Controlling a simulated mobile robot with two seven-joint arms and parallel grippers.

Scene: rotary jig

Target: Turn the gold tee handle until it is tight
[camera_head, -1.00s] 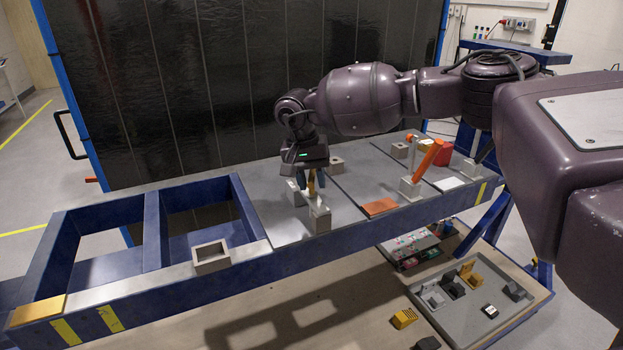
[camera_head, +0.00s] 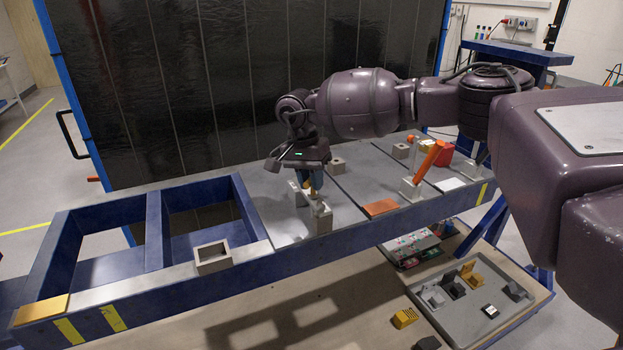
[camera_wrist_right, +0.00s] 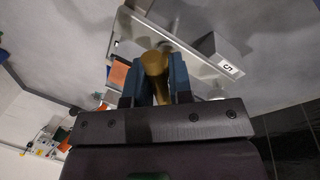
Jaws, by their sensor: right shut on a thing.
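The gold tee handle (camera_wrist_right: 154,64) shows in the right wrist view between the two blue fingers of my right gripper (camera_wrist_right: 150,82), which is shut on it. In the head view my right gripper (camera_head: 313,188) points down at the handle among the grey blocks on the bench top. Only a sliver of gold shows there, as the fingers and wrist hide most of the handle. I cannot tell how tight it is. My left gripper is in neither view.
Grey blocks (camera_head: 321,218) stand close around the gripper. An orange lever (camera_head: 428,161) rises from the bench to the right, beside an orange plate (camera_head: 380,208). The blue frame (camera_head: 153,232) at left has open bays. A grey tray (camera_head: 470,305) of parts lies below the bench.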

